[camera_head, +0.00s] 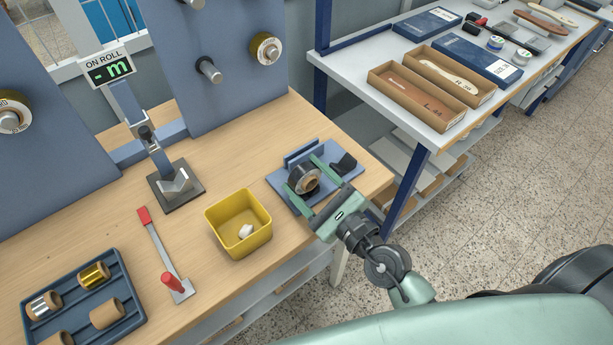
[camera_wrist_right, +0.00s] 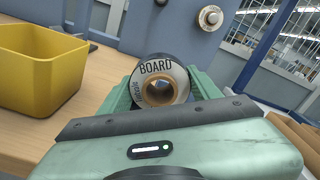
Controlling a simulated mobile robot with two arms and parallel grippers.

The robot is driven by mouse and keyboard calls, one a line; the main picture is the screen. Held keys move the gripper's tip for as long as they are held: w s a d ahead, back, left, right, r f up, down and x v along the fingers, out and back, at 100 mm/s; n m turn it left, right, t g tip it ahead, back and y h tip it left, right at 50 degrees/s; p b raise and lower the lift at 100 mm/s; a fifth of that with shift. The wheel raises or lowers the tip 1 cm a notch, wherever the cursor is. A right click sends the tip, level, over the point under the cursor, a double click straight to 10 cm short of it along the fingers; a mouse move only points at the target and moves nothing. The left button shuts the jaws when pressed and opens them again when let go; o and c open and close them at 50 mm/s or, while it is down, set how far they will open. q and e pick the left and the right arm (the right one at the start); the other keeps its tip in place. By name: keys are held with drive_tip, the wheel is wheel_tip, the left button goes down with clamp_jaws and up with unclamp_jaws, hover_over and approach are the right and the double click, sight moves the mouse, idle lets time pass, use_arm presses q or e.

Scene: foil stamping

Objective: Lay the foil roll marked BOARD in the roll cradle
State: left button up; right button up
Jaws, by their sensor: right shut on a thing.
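The foil roll marked BOARD (camera_head: 297,177) is dark with a pale labelled end and a brown core; its lettering reads clearly in the right wrist view (camera_wrist_right: 157,69). My right gripper (camera_head: 303,174) is shut on it, one green finger on each side, with the core end facing the palm. The roll is at the blue roll cradle (camera_head: 302,152), a plate with an upright back and a black block at its right. The fingers hide the roll's underside, so I cannot tell whether it touches the cradle. My left gripper is not in view.
A yellow bin (camera_head: 225,214) with a white scrap stands left of the cradle. A red-handled lever (camera_head: 158,247) and a blue tray (camera_head: 125,269) of rolls are further left. Blue panels with spindles rise at the back.

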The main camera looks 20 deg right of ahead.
drive_tip(key=o, duration=1.6)
drive_tip(key=shift+o, duration=0.2)
drive_tip(key=b+v, duration=0.2)
drive_tip(key=v, duration=0.4)
drive_tip(key=shift+s+f+b, duration=0.2)
drive_tip(key=shift+s+b, duration=0.15)
drive_tip(key=shift+b, duration=0.05)
drive_tip(key=shift+s+d, duration=0.2)
drive_tip(key=shift+s, duration=0.15)
drive_tip(key=shift+s+d+r, duration=0.1)
drive_tip(key=shift+s+r, duration=0.05)
drive_tip(key=shift+r, duration=0.1)
